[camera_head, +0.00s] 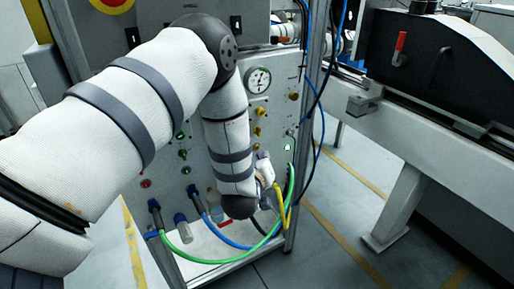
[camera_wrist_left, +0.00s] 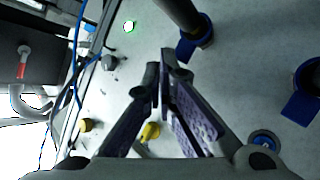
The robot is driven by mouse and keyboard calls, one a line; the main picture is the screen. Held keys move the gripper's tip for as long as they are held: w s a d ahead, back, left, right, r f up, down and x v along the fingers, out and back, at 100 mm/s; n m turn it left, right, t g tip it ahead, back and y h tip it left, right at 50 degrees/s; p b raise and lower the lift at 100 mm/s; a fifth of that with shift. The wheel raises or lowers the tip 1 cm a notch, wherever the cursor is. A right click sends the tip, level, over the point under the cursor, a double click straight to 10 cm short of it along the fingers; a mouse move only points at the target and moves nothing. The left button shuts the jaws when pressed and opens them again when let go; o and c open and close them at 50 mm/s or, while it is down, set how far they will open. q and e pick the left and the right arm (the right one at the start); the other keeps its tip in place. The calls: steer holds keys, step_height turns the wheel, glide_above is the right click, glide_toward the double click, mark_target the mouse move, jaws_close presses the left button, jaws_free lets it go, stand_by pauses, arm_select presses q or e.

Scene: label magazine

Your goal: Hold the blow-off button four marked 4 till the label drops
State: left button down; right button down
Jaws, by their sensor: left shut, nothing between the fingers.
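The grey control panel (camera_head: 205,155) carries several small coloured buttons and knobs. A small green-rimmed bright button (camera_head: 287,148) sits at its right side and also shows at the top of the left wrist view (camera_wrist_left: 129,26). I cannot read a 4 on any button. My left gripper (camera_head: 264,160) is in front of the panel's lower right, partly hidden by my own arm. In the left wrist view its fingers (camera_wrist_left: 164,72) are shut with nothing between them. The fingertips are apart from the bright button in that picture. No label can be made out. My right gripper is not in view.
A gauge (camera_head: 258,80) is above my gripper. Green (camera_head: 240,258), blue and yellow hoses loop below the panel. Blue-collared hose fittings (camera_wrist_left: 196,38) and yellow knobs (camera_wrist_left: 150,131) surround the fingers. A conveyor frame (camera_head: 440,150) stands at the right.

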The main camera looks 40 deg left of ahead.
arm_select(q)
steer(key=shift+w+a, duration=0.1)
steer(key=shift+a, duration=0.15)
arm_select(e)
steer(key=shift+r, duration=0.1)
arm_select(q)
steer(key=shift+w+a+r, duration=0.1)
steer(key=shift+w+a, duration=0.05)
steer(key=shift+a, duration=0.45)
stand_by(1.4)
steer(key=shift+d, duration=0.1)
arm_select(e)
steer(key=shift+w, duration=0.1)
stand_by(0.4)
arm_select(q)
steer(key=shift+s+d+f, duration=0.2)
steer(key=shift+s+d, duration=0.15)
steer(key=shift+d, duration=0.4)
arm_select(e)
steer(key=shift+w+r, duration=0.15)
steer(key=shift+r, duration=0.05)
arm_select(q)
steer(key=shift+d, duration=0.15)
